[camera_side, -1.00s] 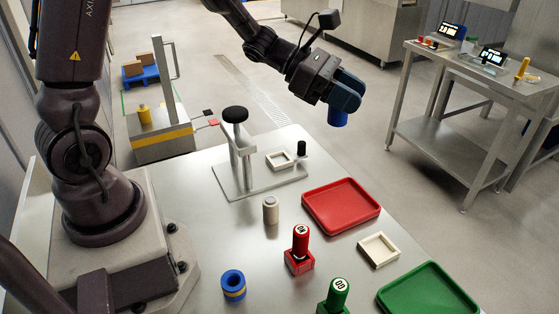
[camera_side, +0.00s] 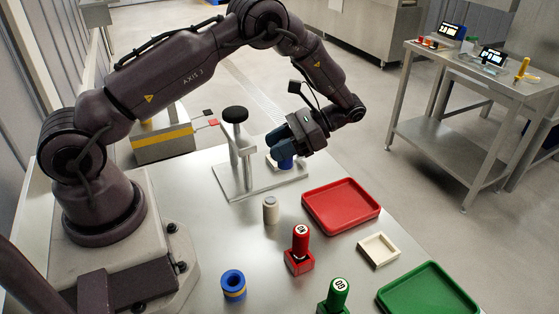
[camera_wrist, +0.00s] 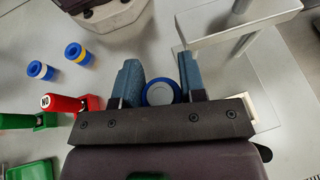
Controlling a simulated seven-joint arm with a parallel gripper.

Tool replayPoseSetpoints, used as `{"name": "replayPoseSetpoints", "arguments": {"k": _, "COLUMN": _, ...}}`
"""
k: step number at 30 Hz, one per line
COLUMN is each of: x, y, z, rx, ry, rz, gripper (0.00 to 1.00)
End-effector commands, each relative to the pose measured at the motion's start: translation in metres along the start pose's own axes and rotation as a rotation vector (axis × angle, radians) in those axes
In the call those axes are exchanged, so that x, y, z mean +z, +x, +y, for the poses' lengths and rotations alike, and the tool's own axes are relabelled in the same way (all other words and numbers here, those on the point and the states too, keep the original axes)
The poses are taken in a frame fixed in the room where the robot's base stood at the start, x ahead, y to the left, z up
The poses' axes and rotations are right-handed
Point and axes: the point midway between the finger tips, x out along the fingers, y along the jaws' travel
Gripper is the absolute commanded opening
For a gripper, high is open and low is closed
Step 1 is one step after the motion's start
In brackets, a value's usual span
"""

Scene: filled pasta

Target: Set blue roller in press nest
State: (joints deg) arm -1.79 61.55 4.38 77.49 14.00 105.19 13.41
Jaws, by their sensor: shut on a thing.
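The blue roller (camera_side: 286,163) is between the fingers of my gripper (camera_side: 285,145), which is shut on it. In the wrist view the roller (camera_wrist: 160,92) shows its round grey end with a blue rim between the two blue fingers (camera_wrist: 158,68). The press (camera_side: 236,150) is a metal frame with a black knob on a plate. Its pale square nest (camera_side: 270,162) is mostly hidden by the roller and fingers. The roller overlaps the nest in the side view; I cannot tell whether it touches it. A pale frame edge (camera_wrist: 252,112) shows right of my gripper in the wrist view.
A grey roller (camera_side: 270,210), red stamp (camera_side: 300,250), green stamp (camera_side: 336,296) and blue-yellow ring (camera_side: 233,285) stand on the table. A red tray (camera_side: 341,206), pale square frame (camera_side: 378,251) and green tray (camera_side: 428,291) lie to the right. The press post stands close to my gripper.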

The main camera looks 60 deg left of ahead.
Motion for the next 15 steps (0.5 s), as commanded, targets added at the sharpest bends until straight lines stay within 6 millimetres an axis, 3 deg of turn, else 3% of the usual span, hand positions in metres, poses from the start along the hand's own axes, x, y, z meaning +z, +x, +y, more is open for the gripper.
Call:
{"name": "replayPoseSetpoints", "arguments": {"k": 9, "x": 0.004, "y": -0.014, "z": -0.090, "rx": -0.658, "ry": 0.279, "rz": -0.007, "gripper": 0.11}}
{"name": "replayPoseSetpoints", "arguments": {"k": 15, "x": 0.010, "y": -0.027, "z": -0.121, "rx": -0.915, "ry": 0.395, "rz": -0.011, "gripper": 0.11}}
